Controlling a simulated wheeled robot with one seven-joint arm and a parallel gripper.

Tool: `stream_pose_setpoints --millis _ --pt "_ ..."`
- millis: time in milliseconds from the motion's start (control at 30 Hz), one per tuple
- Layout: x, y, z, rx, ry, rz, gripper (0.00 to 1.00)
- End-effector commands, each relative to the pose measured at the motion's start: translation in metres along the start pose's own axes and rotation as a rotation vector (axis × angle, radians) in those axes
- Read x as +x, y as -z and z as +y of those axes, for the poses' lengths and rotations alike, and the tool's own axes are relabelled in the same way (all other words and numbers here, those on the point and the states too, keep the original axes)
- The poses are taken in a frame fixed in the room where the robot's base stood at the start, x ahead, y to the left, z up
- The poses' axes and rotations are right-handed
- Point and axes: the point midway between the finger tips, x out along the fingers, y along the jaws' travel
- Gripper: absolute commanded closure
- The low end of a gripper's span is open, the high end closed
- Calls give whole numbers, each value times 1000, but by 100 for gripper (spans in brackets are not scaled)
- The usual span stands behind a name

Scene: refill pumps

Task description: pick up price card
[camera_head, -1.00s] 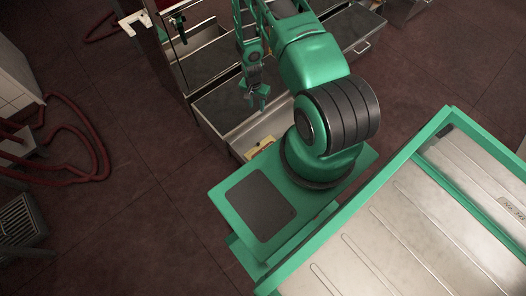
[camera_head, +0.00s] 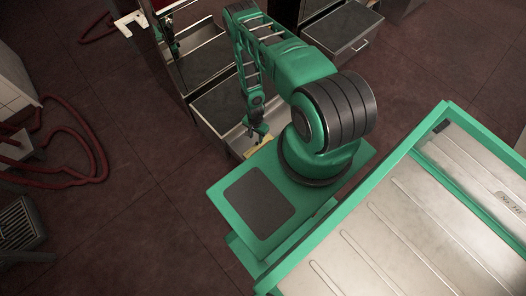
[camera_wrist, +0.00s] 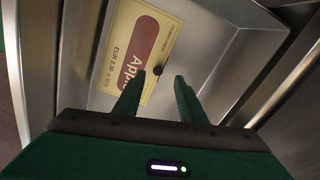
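The price card (camera_wrist: 120,45) is pale yellow with a dark red patch and printed text, including "EUR". It lies inside an open metal drawer (camera_wrist: 233,62); in the head view a yellow bit of the card (camera_head: 262,147) shows below my gripper (camera_head: 257,134). In the wrist view my gripper (camera_wrist: 158,80) is open, its two green fingers apart and pointing at the card's right edge. The left finger overlaps the card in the picture; the right finger is over bare drawer metal. I cannot tell whether they touch. A small dark round spot shows between the fingertips.
The drawer walls stand close around my gripper. Another metal drawer (camera_head: 343,28) is open at the upper right. Red hoses (camera_head: 75,160) lie on the dark tiled floor at the left. My arm hides part of the card's drawer in the head view.

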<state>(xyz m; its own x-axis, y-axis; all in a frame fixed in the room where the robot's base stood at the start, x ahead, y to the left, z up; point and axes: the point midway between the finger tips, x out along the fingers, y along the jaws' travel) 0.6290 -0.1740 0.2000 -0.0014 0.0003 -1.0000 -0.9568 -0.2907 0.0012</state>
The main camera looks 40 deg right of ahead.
Motion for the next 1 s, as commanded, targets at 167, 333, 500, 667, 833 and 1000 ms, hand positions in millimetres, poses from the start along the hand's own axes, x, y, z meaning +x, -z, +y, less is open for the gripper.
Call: stream_pose_setpoints --millis 167,333,500,667,833,1000 --pt "10 0 1 0 0 0 63" --pt "32 -1 4 -1 0 1 63" --pt "51 0 4 -1 -1 1 63" --pt "55 0 4 -1 0 1 63" --pt "55 -1 3 -1 0 0 63" --pt "55 -1 3 -1 0 0 100"
